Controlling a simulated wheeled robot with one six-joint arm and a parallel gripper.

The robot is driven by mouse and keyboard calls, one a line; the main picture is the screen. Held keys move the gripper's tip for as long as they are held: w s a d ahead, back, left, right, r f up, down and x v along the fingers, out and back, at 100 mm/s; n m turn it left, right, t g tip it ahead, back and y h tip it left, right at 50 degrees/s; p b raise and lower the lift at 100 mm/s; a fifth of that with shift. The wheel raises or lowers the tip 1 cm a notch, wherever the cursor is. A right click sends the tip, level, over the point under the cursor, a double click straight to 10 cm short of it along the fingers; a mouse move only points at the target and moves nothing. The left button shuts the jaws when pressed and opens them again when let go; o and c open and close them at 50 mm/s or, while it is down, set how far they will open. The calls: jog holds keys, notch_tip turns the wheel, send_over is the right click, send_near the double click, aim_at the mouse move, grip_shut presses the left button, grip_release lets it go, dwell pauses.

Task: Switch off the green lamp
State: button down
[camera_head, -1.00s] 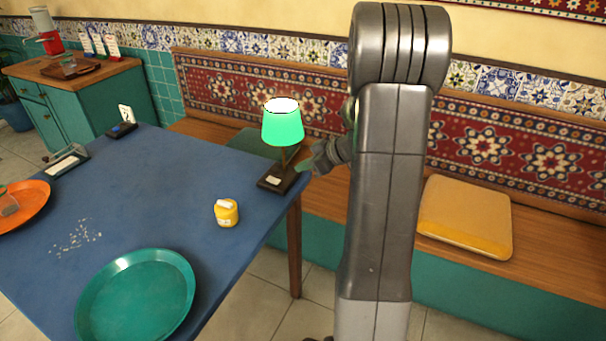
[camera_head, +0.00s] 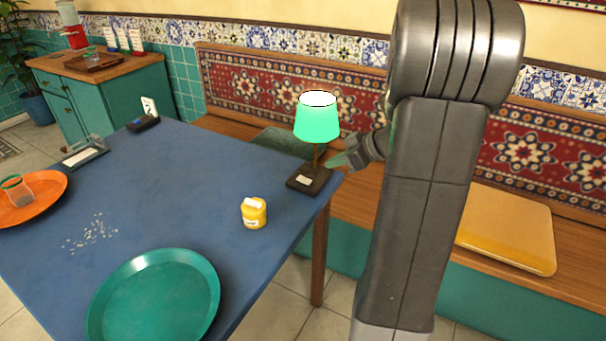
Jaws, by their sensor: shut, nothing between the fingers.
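The green lamp (camera_head: 317,122) stands upright near the far right corner of the blue table. Its shade glows green with a bright white top, so it looks lit. Its dark base (camera_head: 299,184) has a small pale plate or switch (camera_head: 303,180) on top; I cannot tell which. My gripper (camera_head: 337,161) is shut and empty, just right of the lamp's stem and a little above the base. I cannot tell whether it touches the lamp. My arm hides part of the bench behind it.
A bench with a yellow cushion (camera_head: 507,230) runs behind. The table's middle is clear.

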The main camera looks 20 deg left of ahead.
aim_at(301, 177)
jog(key=x, duration=1)
jog(key=shift+d, duration=0.1)
dwell(0.3)
jog(key=f+b, duration=0.1)
jog(key=b, duration=0.2)
jog(key=shift+r+p, duration=0.3)
jog(key=shift+p, duration=0.1)
jog(key=shift+f, duration=0.15)
